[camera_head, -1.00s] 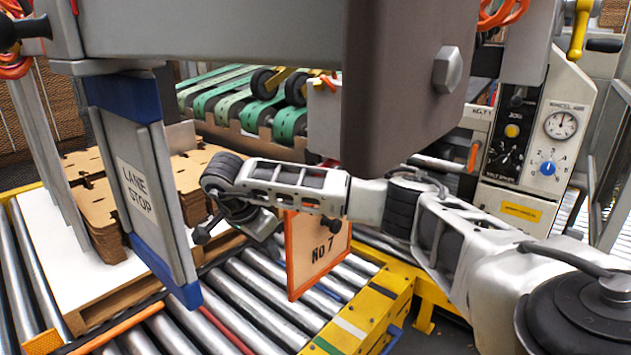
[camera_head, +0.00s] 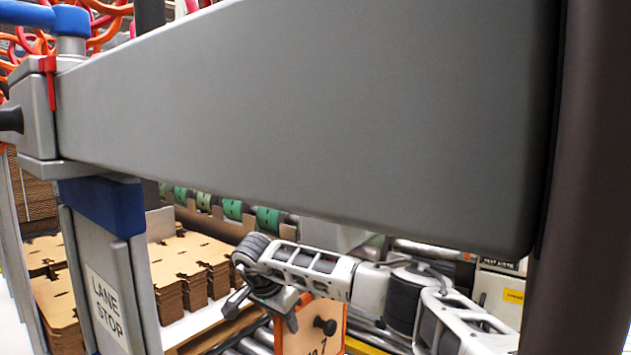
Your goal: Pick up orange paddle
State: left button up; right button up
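The orange paddle (camera_head: 301,334) is an orange-edged panel with a black knob, low in the middle of the head view. Its lower part is cut off by the picture's bottom edge, and only part of its number shows. My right arm comes in from the lower right, passing above the paddle. My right gripper (camera_head: 264,309) points down beside the paddle's upper left, with its dark fingers spread apart and nothing visible between them. One finger overlaps the paddle's left edge in the picture; I cannot tell whether they touch. My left gripper is out of view.
A large grey beam (camera_head: 300,110) fills the upper picture, with a dark post (camera_head: 590,180) at right. A grey and blue LANE STOP panel (camera_head: 105,290) hangs at left. Stacked brown cardboard blanks (camera_head: 185,270) lie behind it. Rollers (camera_head: 255,345) run below.

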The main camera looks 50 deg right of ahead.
jog(key=shift+w+d+f, duration=0.1)
jog(key=shift+d+f, duration=0.45)
jog(key=shift+c, duration=0.3)
grip_shut()
jog(key=shift+a, duration=0.1)
dwell(0.6)
jog(key=shift+r, duration=0.25)
